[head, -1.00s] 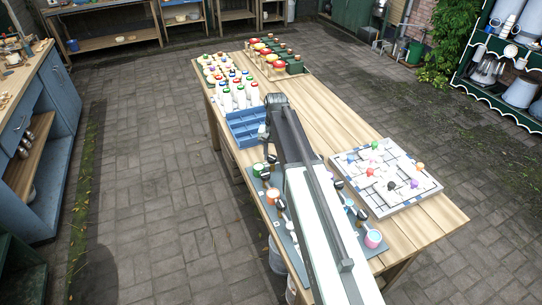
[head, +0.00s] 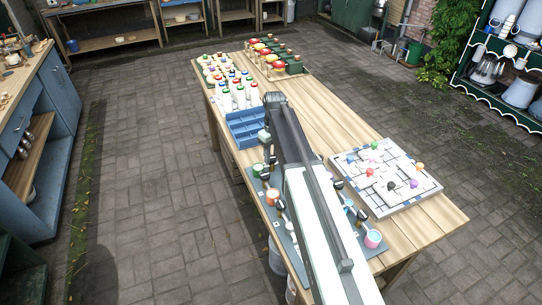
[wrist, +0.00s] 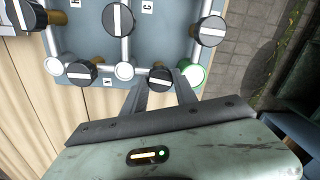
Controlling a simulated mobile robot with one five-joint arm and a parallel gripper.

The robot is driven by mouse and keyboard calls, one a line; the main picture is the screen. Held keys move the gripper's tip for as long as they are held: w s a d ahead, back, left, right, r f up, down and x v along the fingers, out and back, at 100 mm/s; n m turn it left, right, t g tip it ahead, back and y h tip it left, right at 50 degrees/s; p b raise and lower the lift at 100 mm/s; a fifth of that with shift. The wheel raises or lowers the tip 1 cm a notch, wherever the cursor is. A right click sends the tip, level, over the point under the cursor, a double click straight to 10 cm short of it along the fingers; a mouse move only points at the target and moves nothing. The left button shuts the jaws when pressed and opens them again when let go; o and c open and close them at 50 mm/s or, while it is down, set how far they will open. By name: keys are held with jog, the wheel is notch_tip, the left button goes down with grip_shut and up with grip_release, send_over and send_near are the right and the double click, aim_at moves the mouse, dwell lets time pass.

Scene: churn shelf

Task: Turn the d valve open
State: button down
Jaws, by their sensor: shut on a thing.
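The valve board (wrist: 170,52) is a blue-grey panel with pale pipes and round black knobs, each with a white bar. It also shows in the head view (head: 288,240), partly under my arm. In the wrist view my gripper (wrist: 162,82) is shut on a black knob (wrist: 160,78) at the board's near edge, one finger on each side. Its white bar lies nearly crosswise in the picture. A green-rimmed round cup (wrist: 193,74) is just right of it. I see no letter d; the held knob's label is hidden. In the head view my arm hides the fingertips.
Other knobs (wrist: 82,72), (wrist: 208,30) and (wrist: 118,18) stand close around. A blue divided tray (head: 246,128) is beyond the board on the table (head: 330,135). A white board with coloured pegs (head: 388,178) lies at right.

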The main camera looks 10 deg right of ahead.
aim_at(272, 157)
jog(key=shift+w+n, duration=0.15)
jog(key=shift+n, duration=0.55)
jog(key=c, duration=1)
grip_release()
jog(key=shift+o, duration=0.2)
notch_tip(272, 157, up, 8)
jog(key=p, duration=0.8)
jog(key=shift+d, duration=0.1)
jog(key=shift+f, duration=0.15)
